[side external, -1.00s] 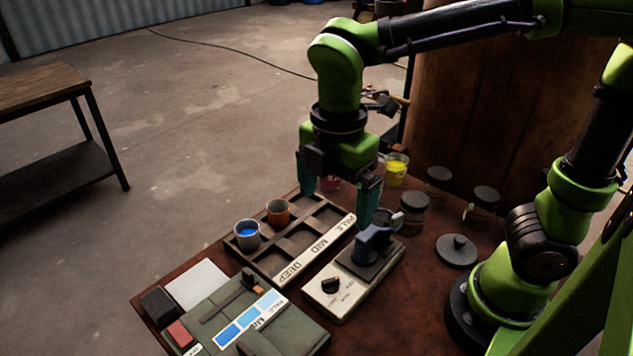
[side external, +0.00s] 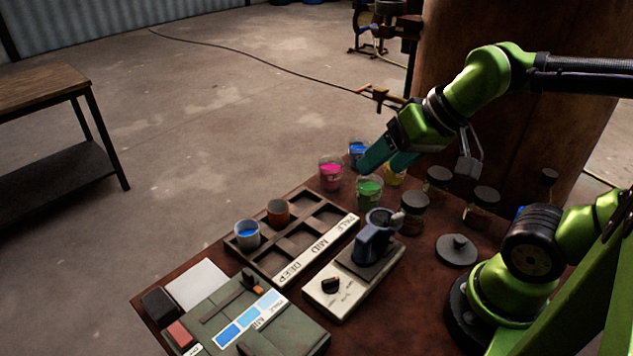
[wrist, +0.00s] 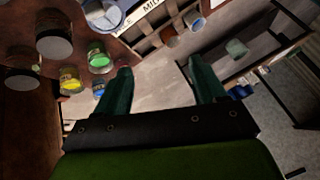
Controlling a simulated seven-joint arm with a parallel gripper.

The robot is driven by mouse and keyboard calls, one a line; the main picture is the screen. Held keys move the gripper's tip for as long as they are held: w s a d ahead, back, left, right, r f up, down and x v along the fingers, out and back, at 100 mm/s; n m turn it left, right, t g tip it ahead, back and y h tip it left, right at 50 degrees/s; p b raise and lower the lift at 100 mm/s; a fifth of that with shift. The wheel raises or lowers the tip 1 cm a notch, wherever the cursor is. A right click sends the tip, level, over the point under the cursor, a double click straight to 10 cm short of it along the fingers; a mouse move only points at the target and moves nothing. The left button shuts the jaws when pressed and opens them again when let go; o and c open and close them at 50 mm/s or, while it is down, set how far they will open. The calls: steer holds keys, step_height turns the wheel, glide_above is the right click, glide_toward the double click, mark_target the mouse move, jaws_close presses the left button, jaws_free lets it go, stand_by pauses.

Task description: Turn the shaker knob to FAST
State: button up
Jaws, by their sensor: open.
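The shaker (side external: 325,304) is a pale box on the table with a dark platform and a blue clamp (side external: 371,243) holding a dark vessel. Its black knob (side external: 330,285) is on the front end of the top, with small printed marks around it that I cannot read. My gripper (side external: 384,163) is open and empty, tilted with its fingers toward the lower left, above the colored jars and well behind the knob. Its open fingers (wrist: 160,70) also show in the wrist view, where I cannot make out the knob.
Jars of pink (side external: 331,172), green (side external: 368,190) and blue (side external: 358,150) stand close below the gripper. A compartmented rack (side external: 262,263) labelled PALE, MID, DEEP lies left of the shaker with two cups. Dark-lidded jars (side external: 438,178) and a round lid (side external: 457,250) are to the right.

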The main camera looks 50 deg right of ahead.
steer(key=a+f+n+g, duration=0.1)
steer(key=n, duration=0.2)
steer(key=w+a+f+n+g, duration=0.1)
steer(key=a+n, duration=0.1)
steer(key=n, duration=0.2)
steer(key=w+a+n+g+h, duration=0.1)
steer(key=a+n, duration=0.1)
steer(key=n, duration=0.2)
steer(key=shift+w+a+f+g, duration=0.15)
steer(key=shift+w+f+g, duration=0.05)
steer(key=shift+f+g, duration=0.2)
steer(key=shift+c, duration=0.4)
steer(key=n+g, duration=0.3)
steer(key=n, duration=2)
glide_above(331, 281)
steer(key=f, duration=0.1)
steer(key=shift+h, duration=0.4)
step_height(331, 281, down, 16)
steer(key=shift+s+f, duration=0.1)
steer(key=c, duration=1)
steer(key=shift+c, duration=0.2)
